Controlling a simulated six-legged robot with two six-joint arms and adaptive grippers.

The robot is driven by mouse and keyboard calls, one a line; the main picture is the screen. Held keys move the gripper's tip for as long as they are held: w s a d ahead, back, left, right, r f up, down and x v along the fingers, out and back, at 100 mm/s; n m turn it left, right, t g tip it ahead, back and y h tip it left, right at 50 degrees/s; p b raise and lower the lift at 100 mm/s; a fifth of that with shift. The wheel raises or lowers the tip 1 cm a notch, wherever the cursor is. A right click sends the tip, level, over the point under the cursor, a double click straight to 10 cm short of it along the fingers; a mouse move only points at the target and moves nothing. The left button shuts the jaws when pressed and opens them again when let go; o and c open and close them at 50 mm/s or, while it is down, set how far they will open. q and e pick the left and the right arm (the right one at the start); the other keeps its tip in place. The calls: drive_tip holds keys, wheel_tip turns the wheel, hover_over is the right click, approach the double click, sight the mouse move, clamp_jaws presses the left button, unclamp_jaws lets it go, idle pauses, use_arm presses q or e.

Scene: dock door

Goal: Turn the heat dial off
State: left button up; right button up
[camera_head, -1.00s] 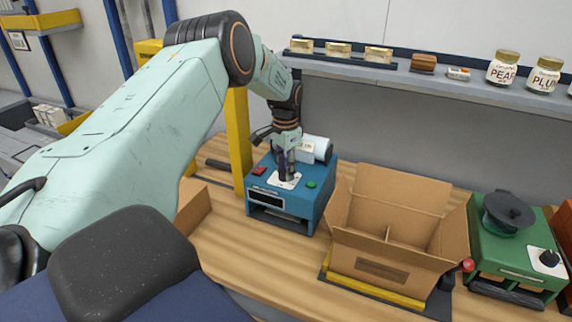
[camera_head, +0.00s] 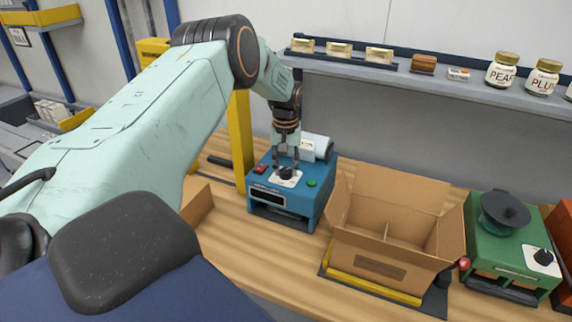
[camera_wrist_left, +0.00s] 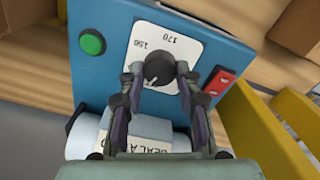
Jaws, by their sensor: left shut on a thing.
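The heat dial (camera_head: 286,173) is a black knob on a white plate, on top of a blue sealing machine (camera_head: 270,192). In the wrist view the dial (camera_wrist_left: 159,68) has the numbers 150 and 170 printed beside it. My left gripper (camera_head: 287,168) points down over the plate. In the wrist view its fingers (camera_wrist_left: 159,78) stand on both sides of the dial, shut on it. Which way the dial's mark points is hard to tell. The right gripper is not in view.
A red switch (camera_wrist_left: 219,81) and a green button (camera_wrist_left: 92,42) flank the plate. A white roll (camera_head: 316,146) lies behind. A yellow post (camera_head: 239,135) stands left, an open cardboard box (camera_head: 368,267) right. A green machine (camera_head: 510,257) with another black knob stands farther right.

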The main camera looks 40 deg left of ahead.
use_arm(q)
drive_tip(key=n, duration=0.4)
drive_tip(key=shift+s+d+f+n, duration=0.15)
drive_tip(key=shift+s+f+n, duration=0.15)
drive_tip(key=shift+s+n, duration=0.1)
idle(0.4)
drive_tip(key=o, duration=1.2)
drive_tip(key=shift+w+r, duration=0.2)
drive_tip(key=shift+w, duration=0.05)
drive_tip(key=shift+c, duration=0.2)
